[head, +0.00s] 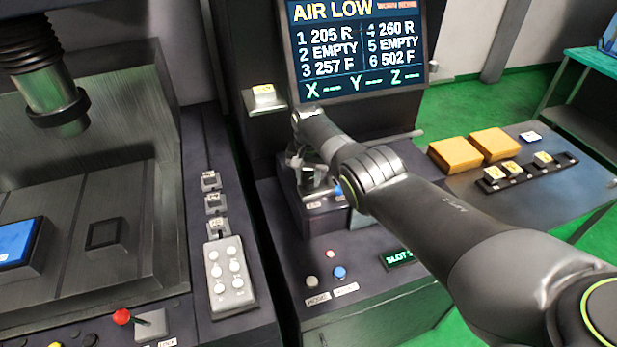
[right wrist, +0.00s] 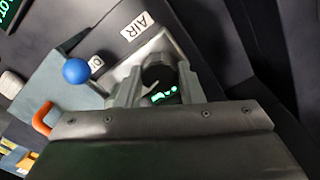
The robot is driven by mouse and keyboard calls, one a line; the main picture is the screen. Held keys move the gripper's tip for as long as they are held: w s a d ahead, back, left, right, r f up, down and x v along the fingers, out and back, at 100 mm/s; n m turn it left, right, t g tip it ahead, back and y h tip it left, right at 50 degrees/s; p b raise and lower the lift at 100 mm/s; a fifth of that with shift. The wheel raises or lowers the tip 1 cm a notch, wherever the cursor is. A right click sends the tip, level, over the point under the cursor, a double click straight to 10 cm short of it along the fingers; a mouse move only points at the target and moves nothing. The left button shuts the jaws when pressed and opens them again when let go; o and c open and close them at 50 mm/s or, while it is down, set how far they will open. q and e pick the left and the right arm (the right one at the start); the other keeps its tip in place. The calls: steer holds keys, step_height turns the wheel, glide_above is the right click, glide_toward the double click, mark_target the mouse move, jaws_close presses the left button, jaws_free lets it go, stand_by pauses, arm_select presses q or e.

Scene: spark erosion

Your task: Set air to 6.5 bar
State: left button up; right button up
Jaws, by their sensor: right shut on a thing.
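My right gripper (head: 308,165) is at the small block on the machine's console, partly hidden by my right arm. In the right wrist view, my right gripper (right wrist: 155,82) is shut on a dark round knob (right wrist: 157,74), one finger on either side. A small green readout (right wrist: 164,94) shows between the fingers, partly covered and too small to read. A white label reading AIR (right wrist: 137,26) is beside the knob. The screen (head: 355,50) shows AIR LOW at its top. My left gripper is not in view.
A blue ball (right wrist: 76,71) and an orange handle (right wrist: 42,117) are close to my right gripper. Buttons (head: 325,272) sit at the console's front. Two orange-yellow blocks (head: 455,154) and a black rack (head: 527,172) stand on the table at right.

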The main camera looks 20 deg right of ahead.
mark_target(309, 179)
steer(key=shift+w+r, duration=0.1)
steer(key=shift+r, duration=0.05)
steer(key=o, duration=1)
steer(key=shift+r+p, duration=0.3)
steer(key=shift+r, duration=0.1)
step_height(309, 179, up, 5)
steer(key=shift+f+p, duration=0.15)
steer(key=shift+p, duration=0.45)
step_height(309, 179, up, 12)
steer(key=b, duration=0.3)
steer(key=shift+f, duration=0.1)
